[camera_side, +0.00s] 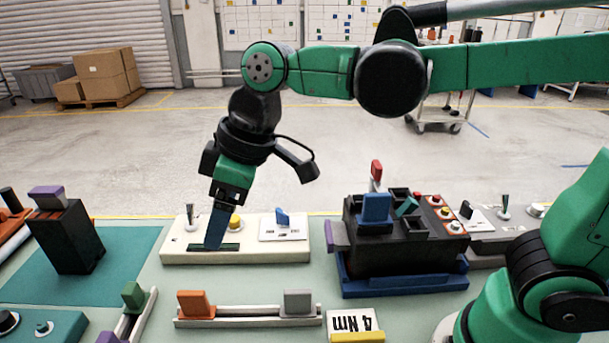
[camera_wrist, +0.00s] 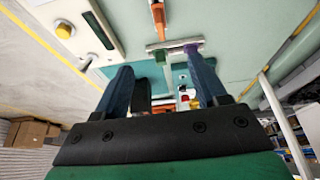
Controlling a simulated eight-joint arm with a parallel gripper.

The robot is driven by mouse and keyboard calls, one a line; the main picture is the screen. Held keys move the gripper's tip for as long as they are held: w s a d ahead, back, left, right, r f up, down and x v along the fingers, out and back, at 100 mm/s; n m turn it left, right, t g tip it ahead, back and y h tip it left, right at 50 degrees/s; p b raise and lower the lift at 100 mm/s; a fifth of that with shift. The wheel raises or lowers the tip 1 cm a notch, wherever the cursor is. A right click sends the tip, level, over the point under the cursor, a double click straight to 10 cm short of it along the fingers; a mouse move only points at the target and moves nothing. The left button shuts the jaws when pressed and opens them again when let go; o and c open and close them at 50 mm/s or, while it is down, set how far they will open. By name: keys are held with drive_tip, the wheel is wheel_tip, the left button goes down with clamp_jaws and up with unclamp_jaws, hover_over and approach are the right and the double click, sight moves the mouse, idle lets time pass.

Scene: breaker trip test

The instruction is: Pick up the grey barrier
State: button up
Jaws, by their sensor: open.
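The grey barrier (camera_side: 298,301) is a small upright grey block. It stands at the right end of a low pale rail (camera_side: 250,317) in the front middle of the side view. An orange block (camera_side: 193,303) stands at the rail's left end. My gripper (camera_side: 214,244) points down over the left part of a cream panel, behind and left of the barrier and apart from it. Its blue fingers overlap edge-on in the side view. In the wrist view the fingers of my gripper (camera_wrist: 158,66) are spread with nothing held between them. I cannot make out the grey barrier in that view.
The cream panel (camera_side: 175,248) carries a yellow button and a blue switch. A black box (camera_side: 385,245) in a blue tray stands right, with upright blocks. A dark block stand (camera_side: 68,238) is at left. A "4 Nm" card (camera_side: 353,322) lies right of the rail.

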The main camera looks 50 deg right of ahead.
drive_tip(key=shift+c, duration=0.9)
drive_tip(key=shift+f, duration=0.1)
drive_tip(key=g+h, duration=0.3)
approach(298, 291)
wheel_tip(298, 291, down, 5)
drive_tip(key=shift+w+f, duration=0.15)
drive_tip(key=shift+a+f, duration=0.1)
drive_tip(key=shift+f, duration=2.45)
clamp_jaws()
